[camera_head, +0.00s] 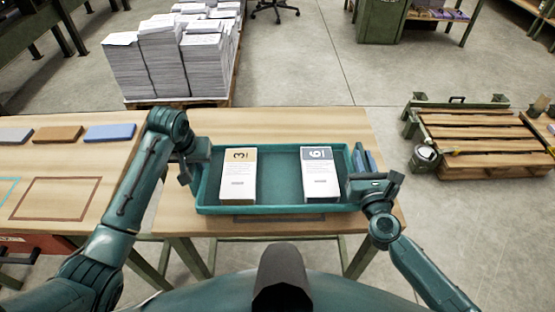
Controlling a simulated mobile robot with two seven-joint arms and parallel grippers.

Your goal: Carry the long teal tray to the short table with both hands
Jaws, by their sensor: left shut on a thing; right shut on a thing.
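The long teal tray (274,209) is level over the wooden table (290,117) in front of me; I cannot tell whether it touches the top. Two paper stacks lie in it: one marked 3 with a tan band (238,178) on the left, one marked 6 with a grey band (320,175) on the right. My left gripper (190,165) is shut on the tray's left end. My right gripper (356,182) is shut on the tray's right end. The fingertips are partly hidden by the gripper bodies.
A table (130,165) at the left carries coloured blocks and a brown outlined rectangle. Tall paper piles (180,60) stand on a pallet behind. A wooden pallet (470,140) and a can (426,158) are on the floor at right.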

